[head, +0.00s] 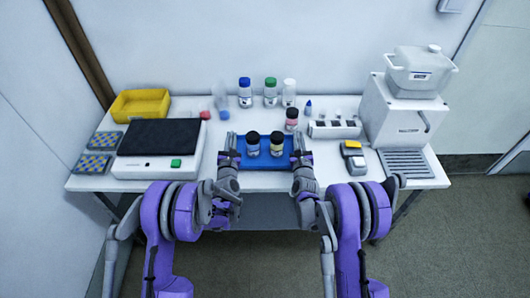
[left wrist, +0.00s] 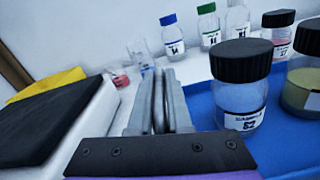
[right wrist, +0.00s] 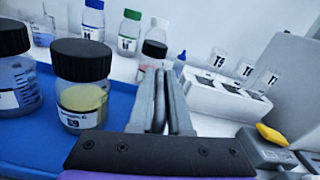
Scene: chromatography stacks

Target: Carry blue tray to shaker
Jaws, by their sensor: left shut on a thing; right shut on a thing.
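The blue tray (head: 265,161) is at the front middle of the white table, with two black-capped bottles on it. One bottle (head: 253,143) holds bluish liquid and the other (head: 277,144) holds yellowish liquid. My left gripper (head: 228,160) is shut on the tray's left side, and my right gripper (head: 302,160) is shut on its right side. The tray also shows in the left wrist view (left wrist: 203,100) and the right wrist view (right wrist: 40,147). I cannot tell whether it touches the table. The shaker (head: 160,150), with a black top and green button, stands to the left.
A yellow bin (head: 140,104) and blue-yellow patterned pads (head: 91,163) are at the left. Bottles with blue (head: 245,92), green (head: 271,91) and white caps stand behind the tray. A vial rack (head: 334,129) and a large white machine (head: 398,118) are at the right.

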